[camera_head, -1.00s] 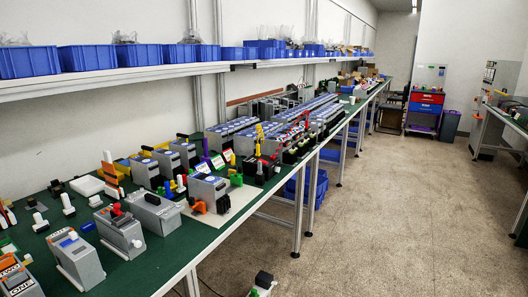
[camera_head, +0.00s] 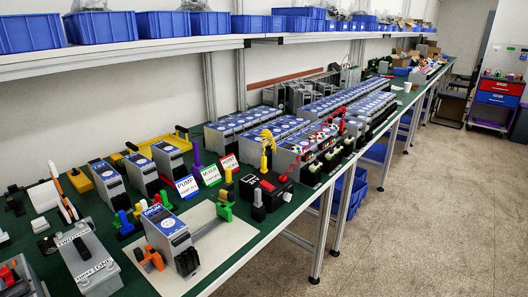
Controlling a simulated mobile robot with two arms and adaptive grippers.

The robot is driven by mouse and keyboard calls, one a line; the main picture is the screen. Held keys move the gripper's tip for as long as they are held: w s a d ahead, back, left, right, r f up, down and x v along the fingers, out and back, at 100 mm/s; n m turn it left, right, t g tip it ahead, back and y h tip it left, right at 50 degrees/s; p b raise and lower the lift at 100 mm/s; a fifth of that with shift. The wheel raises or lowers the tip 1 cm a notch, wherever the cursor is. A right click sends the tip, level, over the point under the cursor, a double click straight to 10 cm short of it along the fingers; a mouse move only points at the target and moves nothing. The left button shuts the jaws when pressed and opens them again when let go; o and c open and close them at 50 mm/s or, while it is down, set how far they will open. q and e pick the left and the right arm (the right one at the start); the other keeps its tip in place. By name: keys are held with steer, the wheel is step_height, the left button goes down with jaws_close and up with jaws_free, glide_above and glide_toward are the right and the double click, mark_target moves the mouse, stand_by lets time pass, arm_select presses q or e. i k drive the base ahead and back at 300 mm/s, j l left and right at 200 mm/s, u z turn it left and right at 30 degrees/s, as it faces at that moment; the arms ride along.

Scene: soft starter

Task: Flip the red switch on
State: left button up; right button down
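A grey box with a red part on top (camera_head: 10,275) is cut off at the lower left corner of the head view. Whether that red part is a switch is hard to tell. A black box with a small red part on top (camera_head: 266,187) stands near the bench's front edge, in the middle of the view. I cannot tell whether either red part is on or off. Neither of my grippers is in view.
The green bench (camera_head: 262,233) runs from the lower left to the far right. A grey box with a blue label (camera_head: 168,232) stands on a pale board (camera_head: 226,243). Blue bins (camera_head: 105,27) line the shelf above. The floor (camera_head: 420,220) on the right is clear.

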mark_target(264, 184)
steer(key=i+l+u, duration=0.15)
steer(key=i+l, duration=0.25)
steer(key=i+l+u, duration=0.15)
steer(key=i+l, duration=0.25)
steer(key=l, duration=0.15)
